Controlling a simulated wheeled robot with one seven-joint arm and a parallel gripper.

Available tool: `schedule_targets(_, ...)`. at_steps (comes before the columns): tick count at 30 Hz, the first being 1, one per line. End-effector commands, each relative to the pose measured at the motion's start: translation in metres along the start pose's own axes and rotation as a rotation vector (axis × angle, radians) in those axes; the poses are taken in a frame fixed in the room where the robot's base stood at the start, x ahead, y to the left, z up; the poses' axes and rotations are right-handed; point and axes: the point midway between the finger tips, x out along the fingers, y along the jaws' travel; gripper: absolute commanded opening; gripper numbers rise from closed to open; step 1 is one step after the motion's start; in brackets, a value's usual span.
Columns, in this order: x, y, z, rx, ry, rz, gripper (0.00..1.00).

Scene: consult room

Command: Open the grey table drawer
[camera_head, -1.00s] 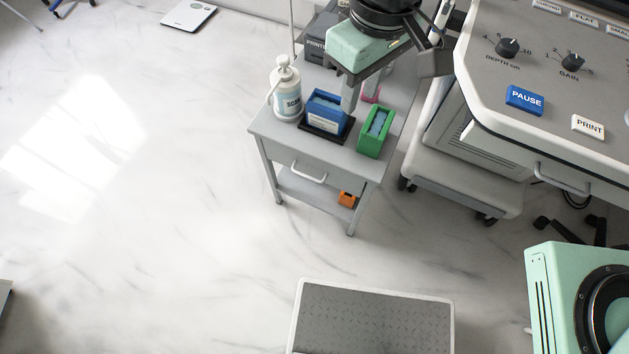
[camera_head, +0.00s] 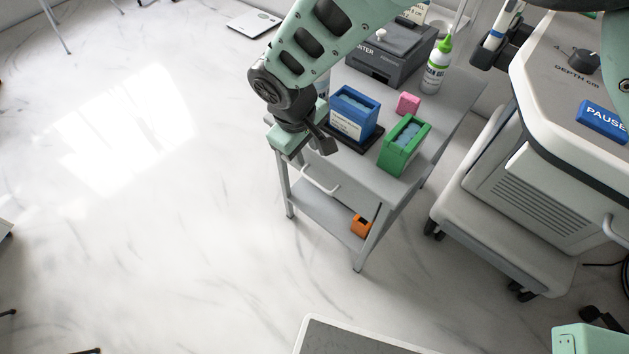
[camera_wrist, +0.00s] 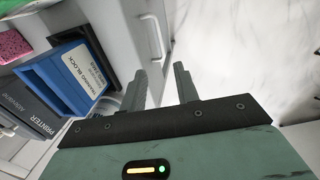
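The grey table (camera_head: 440,130) stands at upper middle in the head view. Its drawer (camera_head: 350,198) looks shut, with a pale bar handle (camera_head: 320,184) on the front. In the wrist view the drawer front (camera_wrist: 130,18) and its handle (camera_wrist: 157,38) show beyond the fingertips. My gripper (camera_head: 290,152) is over the table's left front corner in the head view, up and left of the handle and apart from it. In the wrist view my gripper (camera_wrist: 160,78) has its two fingers spread with nothing between them. The fingers are mostly hidden in the head view.
On the tabletop are a blue box (camera_head: 355,110), a green box (camera_head: 404,146), a pink block (camera_head: 408,103), a printer (camera_head: 390,50) and a gel bottle (camera_head: 438,66). An orange item (camera_head: 361,225) sits on the lower shelf. A cart (camera_head: 545,195) stands right. Floor left is clear.

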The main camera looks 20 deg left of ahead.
Motion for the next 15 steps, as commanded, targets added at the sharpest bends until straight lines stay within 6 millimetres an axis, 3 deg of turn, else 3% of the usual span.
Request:
schedule_targets(1, 0.016, -0.001, 0.000, 0.000, -0.001, 0.000, 0.31)
schedule_targets(15, 0.102, -0.001, 0.000, 0.001, 0.000, 0.000, 0.31)
